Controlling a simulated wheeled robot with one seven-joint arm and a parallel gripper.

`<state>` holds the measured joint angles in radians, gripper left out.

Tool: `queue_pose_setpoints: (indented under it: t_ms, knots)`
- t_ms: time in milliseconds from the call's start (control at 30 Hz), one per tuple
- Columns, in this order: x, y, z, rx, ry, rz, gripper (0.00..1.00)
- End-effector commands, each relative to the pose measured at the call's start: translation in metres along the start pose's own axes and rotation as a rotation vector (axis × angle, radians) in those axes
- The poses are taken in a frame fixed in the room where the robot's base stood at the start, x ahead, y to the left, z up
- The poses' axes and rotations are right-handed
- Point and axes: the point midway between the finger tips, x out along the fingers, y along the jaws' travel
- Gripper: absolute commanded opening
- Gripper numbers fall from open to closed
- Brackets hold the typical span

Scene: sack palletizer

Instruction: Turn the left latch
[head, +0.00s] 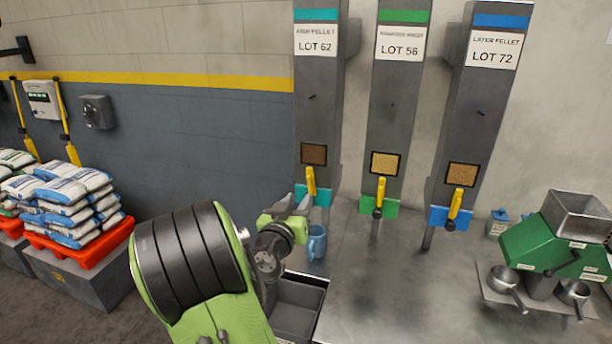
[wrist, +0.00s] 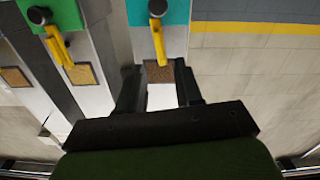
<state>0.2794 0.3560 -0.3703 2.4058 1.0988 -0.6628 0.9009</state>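The left latch is a yellow lever (head: 311,181) on the teal-marked LOT 62 chute (head: 313,120), below a small brown pellet window (head: 313,154). It also shows near the top of the wrist view (wrist: 159,46), against the teal block. My gripper (head: 296,203) is just left of and slightly below the latch in the head view. In the wrist view my gripper (wrist: 158,72) has its two dark fingers apart, with nothing between them. The latch lies beyond the fingertips, in line with the gap. Contact is not visible.
Matching yellow latches are on the LOT 56 chute (head: 379,195) and LOT 72 chute (head: 455,206). A blue mug (head: 317,243) stands on the metal counter (head: 370,290) close to my gripper. A green machine (head: 548,245) is at right. Sacks (head: 70,200) are stacked at left.

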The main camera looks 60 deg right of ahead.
Motion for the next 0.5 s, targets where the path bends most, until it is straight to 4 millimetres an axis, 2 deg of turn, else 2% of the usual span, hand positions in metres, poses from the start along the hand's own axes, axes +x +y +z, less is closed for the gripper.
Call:
queue_pose_setpoints:
  t_ms: [100,233,333,500]
  knots:
    - [0.031,0.003,-0.005,-0.001,0.0,0.006,0.35]
    - [0.058,0.002,-0.004,-0.001,0.0,0.002,0.35]
    - [0.07,0.001,-0.003,-0.001,-0.001,0.001,0.35]
    - [0.076,-0.001,-0.001,0.001,0.0,-0.002,0.35]
